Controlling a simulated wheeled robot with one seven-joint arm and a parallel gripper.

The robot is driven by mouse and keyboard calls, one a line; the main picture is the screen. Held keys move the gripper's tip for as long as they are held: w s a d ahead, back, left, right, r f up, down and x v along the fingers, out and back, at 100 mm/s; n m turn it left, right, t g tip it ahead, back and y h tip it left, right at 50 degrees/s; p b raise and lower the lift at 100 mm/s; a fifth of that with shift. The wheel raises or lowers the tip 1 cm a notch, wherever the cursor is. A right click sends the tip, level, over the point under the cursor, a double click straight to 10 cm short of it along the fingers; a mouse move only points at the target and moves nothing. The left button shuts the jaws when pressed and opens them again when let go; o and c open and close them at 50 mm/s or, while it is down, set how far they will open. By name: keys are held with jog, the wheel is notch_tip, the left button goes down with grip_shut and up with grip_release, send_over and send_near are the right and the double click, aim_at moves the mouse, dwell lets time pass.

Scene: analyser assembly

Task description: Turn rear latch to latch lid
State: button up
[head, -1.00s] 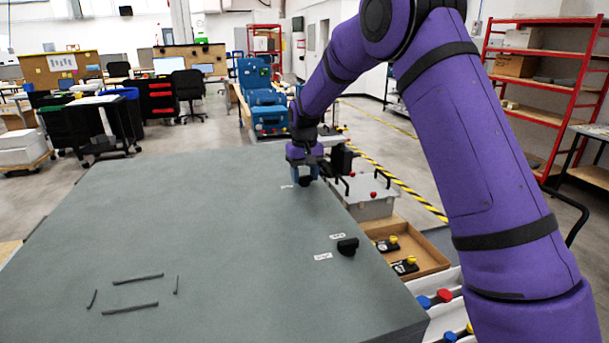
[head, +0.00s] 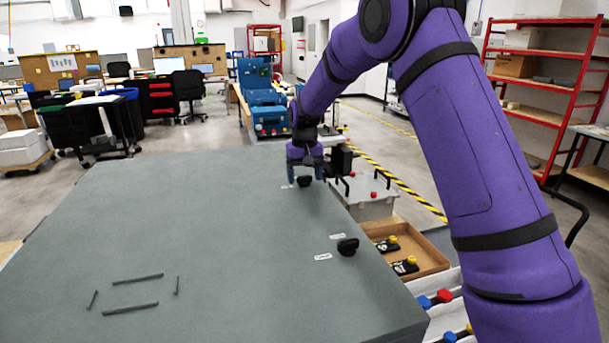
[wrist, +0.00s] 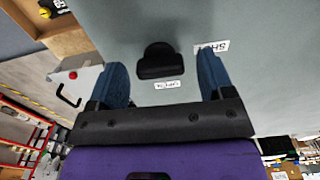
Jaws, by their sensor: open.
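The grey lid (head: 200,220) is a wide flat panel. The rear latch (head: 305,181) is a black knob at its far right edge; it also shows in the wrist view (wrist: 157,62). Two white labels lie by it: one (wrist: 212,46) appears to read SHUT, upside down; the other (wrist: 168,85) is hard to read. My gripper (head: 305,176) is open above the latch, and in the wrist view its blue fingers (wrist: 165,75) are spread, with the knob between or just beyond their tips. No contact is visible. The front latch (head: 347,247) is a similar black knob nearer me, with two labels.
A cardboard tray (head: 425,262) with black and yellow parts sits right of the lid. A grey box (head: 370,205) with black handles and a red button stands behind it. Blue and red knobs (head: 444,296) lie lower right. The lid top is mostly clear, with dark strips (head: 138,279) at left.

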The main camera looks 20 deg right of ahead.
aim_at(305, 176)
notch_tip(305, 176, up, 11)
dwell(0.6)
jog(key=shift+f, duration=0.1)
jog(key=s+d+r+t, duration=0.15)
jog(key=s+r, duration=0.45)
jog(key=s, duration=0.6)
jog(key=s+d+r+t, duration=0.1)
jog(key=s+d+r, duration=0.2)
jog(key=s+r, duration=0.55)
jog(key=s+d+f+t, duration=0.1)
jog(key=s+f, duration=0.2)
jog(key=s, duration=0.9)
jog(key=s+d+f+t, duration=0.1)
jog(key=s+f, duration=0.3)
jog(key=s, duration=0.8)
jog(key=shift+s+d+t, duration=0.15)
jog(key=shift+s+t, duration=0.1)
jog(key=shift+t, duration=0.1)
